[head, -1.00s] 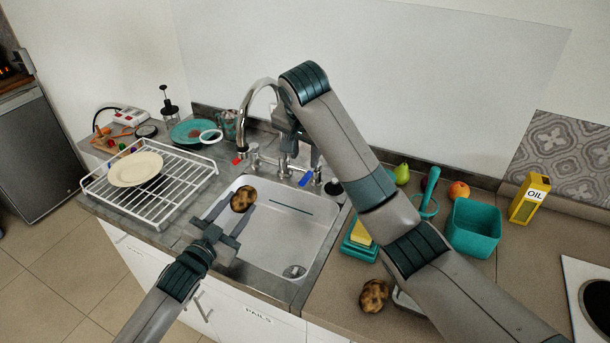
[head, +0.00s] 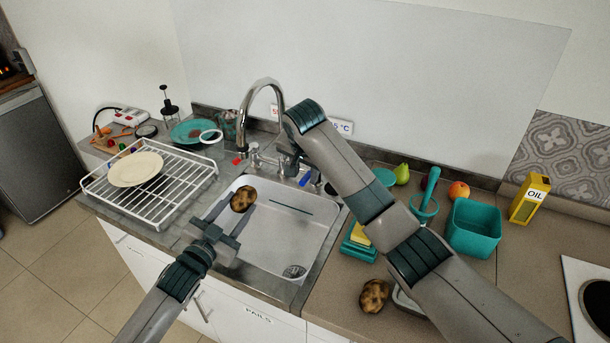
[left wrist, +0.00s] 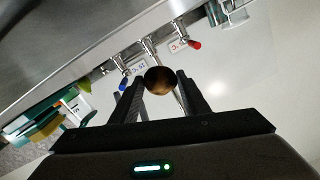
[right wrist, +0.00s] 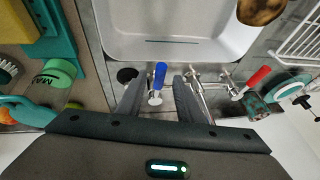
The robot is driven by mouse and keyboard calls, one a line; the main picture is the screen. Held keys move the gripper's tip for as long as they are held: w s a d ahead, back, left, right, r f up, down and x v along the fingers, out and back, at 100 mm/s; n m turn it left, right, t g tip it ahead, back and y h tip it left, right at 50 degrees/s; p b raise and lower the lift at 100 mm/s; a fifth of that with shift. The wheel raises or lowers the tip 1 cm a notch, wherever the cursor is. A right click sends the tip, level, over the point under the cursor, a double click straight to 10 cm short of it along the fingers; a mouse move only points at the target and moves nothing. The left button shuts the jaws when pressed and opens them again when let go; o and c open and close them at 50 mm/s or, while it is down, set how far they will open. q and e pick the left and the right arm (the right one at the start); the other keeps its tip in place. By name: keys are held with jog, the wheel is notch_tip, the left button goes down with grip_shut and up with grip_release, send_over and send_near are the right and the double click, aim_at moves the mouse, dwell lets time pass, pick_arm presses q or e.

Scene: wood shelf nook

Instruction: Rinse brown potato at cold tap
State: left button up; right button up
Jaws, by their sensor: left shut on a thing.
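The brown potato (head: 243,199) is pinched between the fingertips of my left gripper (head: 235,207), above the left part of the sink basin (head: 285,238). It also shows in the left wrist view (left wrist: 159,80). The cold tap's blue lever (head: 304,179) is right of the spout (head: 247,120); the hot tap's red lever (head: 238,160) is left. My right gripper (right wrist: 158,92) is open, its fingers apart, with the blue lever appearing between and just beyond them in the right wrist view (right wrist: 159,76). Contact cannot be told. No water stream shows.
A second potato (head: 374,295) lies on the counter right of the sink. A yellow sponge (head: 361,232), teal tub (head: 473,228) and oil box (head: 529,200) stand right. A white dish rack (head: 150,195) with a plate (head: 135,169) stands left.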

jog(key=shift+x, duration=0.95)
grip_shut()
jog(key=d+n, duration=0.1)
jog(key=d+n+y, duration=0.1)
jog(key=shift+s+d+n, duration=0.1)
jog(key=shift+s+n, duration=0.15)
jog(key=shift+n, duration=0.05)
